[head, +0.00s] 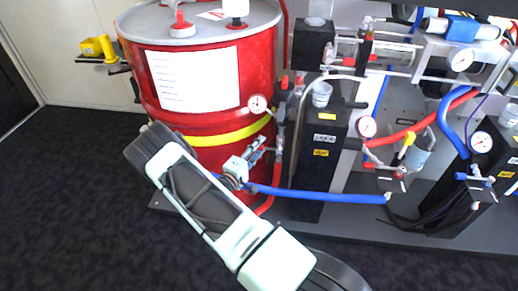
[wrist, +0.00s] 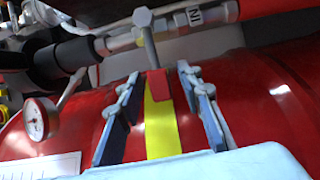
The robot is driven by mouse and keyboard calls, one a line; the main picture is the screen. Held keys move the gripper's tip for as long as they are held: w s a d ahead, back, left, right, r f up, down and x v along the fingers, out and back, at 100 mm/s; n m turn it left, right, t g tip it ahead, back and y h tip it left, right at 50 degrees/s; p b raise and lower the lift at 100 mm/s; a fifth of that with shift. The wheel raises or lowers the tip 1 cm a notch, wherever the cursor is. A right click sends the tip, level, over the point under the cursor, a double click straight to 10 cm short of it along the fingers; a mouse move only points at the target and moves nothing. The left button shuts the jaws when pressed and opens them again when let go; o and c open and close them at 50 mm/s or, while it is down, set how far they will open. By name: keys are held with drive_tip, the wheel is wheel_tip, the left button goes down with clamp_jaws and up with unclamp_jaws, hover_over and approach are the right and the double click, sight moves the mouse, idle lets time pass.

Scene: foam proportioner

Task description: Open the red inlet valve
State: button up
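In the wrist view, a grey lever with a red grip (wrist: 158,85) hangs from a pipe fitting, in front of the yellow band on the red drum. I take it for the red inlet valve's handle; a pipe beside it bears an "IN" label (wrist: 194,15), upside down. My gripper (wrist: 160,95) is open, with one finger on each side of the red grip and visible gaps between. I cannot tell how deep the grip sits between the fingers. In the head view, my gripper (head: 258,153) is beside the drum's right side; the handle is hard to make out there.
The red drum (head: 205,75) stands close behind my gripper. A small gauge (head: 257,104) and a black block (head: 318,140) are close by on the right. A blue hose (head: 330,194) runs low beside my gripper. Dark open floor (head: 70,200) lies to the left.

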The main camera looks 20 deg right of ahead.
drive_tip(key=shift+c, duration=0.5)
clamp_jaws()
drive_tip(key=shift+r, duration=0.1)
